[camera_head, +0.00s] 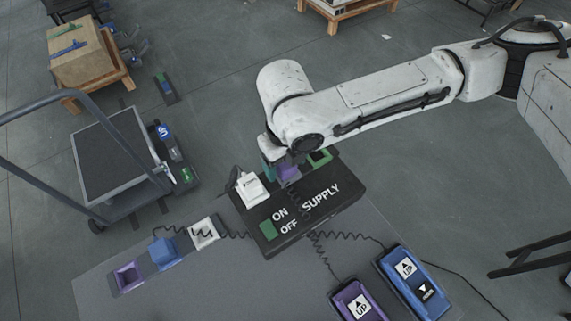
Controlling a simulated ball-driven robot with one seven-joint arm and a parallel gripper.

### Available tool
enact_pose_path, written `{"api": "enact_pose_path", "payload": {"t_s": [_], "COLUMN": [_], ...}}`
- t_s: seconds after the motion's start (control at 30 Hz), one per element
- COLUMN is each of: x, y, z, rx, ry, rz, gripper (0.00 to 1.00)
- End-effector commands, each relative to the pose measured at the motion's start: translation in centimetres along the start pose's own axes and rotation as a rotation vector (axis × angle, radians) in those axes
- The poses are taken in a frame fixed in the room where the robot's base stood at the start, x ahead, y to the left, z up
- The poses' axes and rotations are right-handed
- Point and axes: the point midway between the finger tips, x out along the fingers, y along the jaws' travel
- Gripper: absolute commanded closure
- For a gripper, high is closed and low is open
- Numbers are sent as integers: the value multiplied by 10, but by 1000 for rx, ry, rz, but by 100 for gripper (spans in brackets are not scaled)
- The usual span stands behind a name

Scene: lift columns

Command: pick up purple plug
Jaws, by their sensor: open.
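The purple plug (289,172) sits at the back edge of the black supply box (345,202), just below the end of my arm. A dark coiled cord hangs near it. My gripper (277,172) is pointed down at the plug, with the jaws open. The arm's wrist hides much of the gripper and part of the plug, so I cannot tell whether they touch.
A white plug (250,187) stands left of the purple one. Purple (128,277), blue (162,254) and white (205,232) blocks line the table's left side. Purple (359,303) and blue (414,282) control boxes lie at front right. A cart (115,157) stands left.

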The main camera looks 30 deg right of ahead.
Motion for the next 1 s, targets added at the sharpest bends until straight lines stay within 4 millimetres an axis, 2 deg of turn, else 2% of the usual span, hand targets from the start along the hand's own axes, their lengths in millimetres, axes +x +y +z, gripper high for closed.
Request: {"api": "enact_pose_path", "payload": {"t_s": [0.13, 0.67, 1.0], "x": [0, -1, -3], "y": [0, 0, 2], "z": [0, 0, 1], "rx": [0, 1, 1], "ry": [0, -1, -1], "rz": [0, 0, 0], "gripper": [30, 80, 80]}}
